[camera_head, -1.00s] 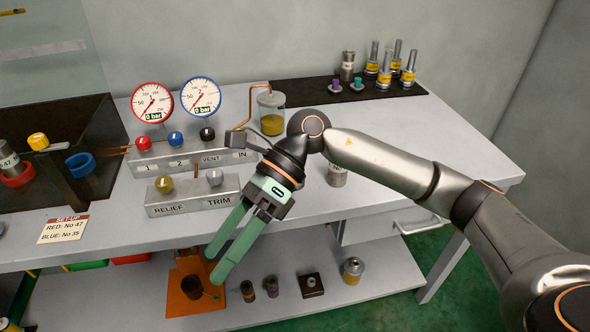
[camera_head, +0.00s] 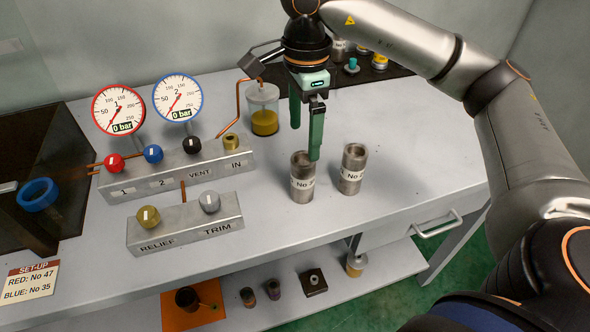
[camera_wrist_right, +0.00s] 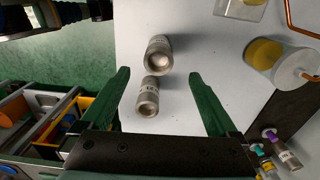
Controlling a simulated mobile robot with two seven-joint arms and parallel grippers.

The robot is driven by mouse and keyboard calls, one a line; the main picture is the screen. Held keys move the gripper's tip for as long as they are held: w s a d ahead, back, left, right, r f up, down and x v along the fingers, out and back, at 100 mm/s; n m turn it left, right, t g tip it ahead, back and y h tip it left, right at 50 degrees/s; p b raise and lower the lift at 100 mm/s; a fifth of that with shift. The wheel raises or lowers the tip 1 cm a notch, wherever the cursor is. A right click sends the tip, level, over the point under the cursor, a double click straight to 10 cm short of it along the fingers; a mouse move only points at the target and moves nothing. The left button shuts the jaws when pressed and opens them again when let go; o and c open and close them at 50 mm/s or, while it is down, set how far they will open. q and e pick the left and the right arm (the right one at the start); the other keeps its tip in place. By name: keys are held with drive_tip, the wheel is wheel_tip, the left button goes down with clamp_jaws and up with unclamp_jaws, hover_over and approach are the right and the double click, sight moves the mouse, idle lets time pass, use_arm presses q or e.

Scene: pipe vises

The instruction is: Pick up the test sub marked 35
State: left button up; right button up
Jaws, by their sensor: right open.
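Two grey metal test subs stand upright side by side on the bench. The left sub (camera_head: 302,180) has a white label reading "No 3" with the rest cut off from view, so I cannot confirm 35. The right sub (camera_head: 352,168) has a label that seems to start with 2. In the right wrist view the left sub (camera_wrist_right: 158,52) is the farther one and the right sub (camera_wrist_right: 148,97) the nearer. My right gripper (camera_head: 304,142) is open and empty, pointing down above and just behind the left sub. My left gripper is not in view.
The valve block (camera_head: 180,167) with gauges and the relief/trim block (camera_head: 185,222) stand left. A jar of yellow fluid (camera_head: 263,112) stands behind. A set-up card (camera_head: 30,281) reads red No 47, blue No 35. Bench right of the subs is clear.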

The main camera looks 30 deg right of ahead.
sight(303, 166)
drive_tip(key=f, duration=0.4)
drive_tip(key=shift+s+f, duration=0.25)
drive_tip(key=shift+f, duration=0.15)
drive_tip(key=shift+w+a+f, duration=0.1)
drive_tip(key=shift+f, duration=3.05)
clamp_jaws()
drive_tip(key=shift+r, duration=0.1)
